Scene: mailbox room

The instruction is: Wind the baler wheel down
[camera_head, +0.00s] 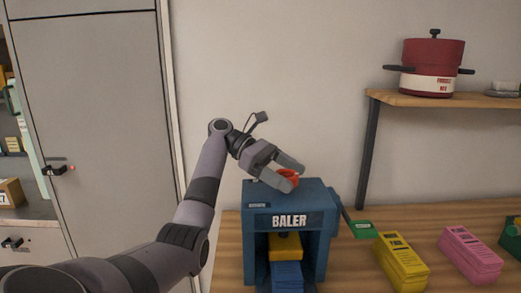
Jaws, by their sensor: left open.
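The blue baler (316,222) stands on the wooden table, its label facing me. A red wheel (289,175) sits on top of it and is partly hidden by my gripper. My left gripper (294,173) is open at the wheel, with its fingers over and beside it; I cannot tell whether they touch it. Inside the baler's front opening a yellow block (286,245) shows above a blue stack (287,275). My right gripper is not in view.
To the right on the table (350,270) lie a green piece (362,229), a yellow bundle (401,260) and a pink bundle (469,253). A shelf (480,101) above holds a red pot (432,62). A grey door (95,120) stands at left.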

